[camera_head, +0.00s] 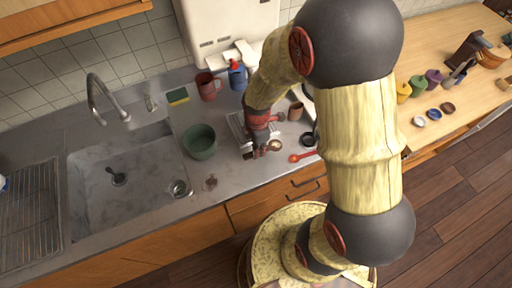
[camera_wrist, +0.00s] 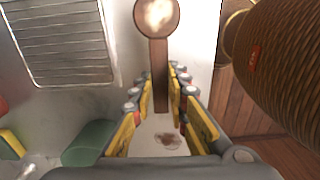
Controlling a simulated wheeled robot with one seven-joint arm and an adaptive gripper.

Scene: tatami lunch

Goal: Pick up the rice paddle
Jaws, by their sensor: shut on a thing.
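The rice paddle (camera_wrist: 158,62) has a brown handle and a round head with a pale, shiny middle. In the wrist view it points away from me, its handle between the fingers of my gripper (camera_wrist: 154,88). The fingers have yellow pads and are shut on the handle. In the head view my gripper (camera_head: 262,148) is low over the counter, right of the green bowl, and the paddle's round head (camera_head: 275,146) shows beside it. I cannot tell whether the paddle touches the counter.
A green bowl (camera_head: 199,142) stands on the grey counter, left of my gripper, with the sink (camera_head: 130,172) beyond it. A metal rack (camera_head: 238,127) lies close behind my gripper. A red spoon (camera_head: 302,157) lies to its right. A red mug (camera_head: 208,87) and blue bottle (camera_head: 237,76) stand behind.

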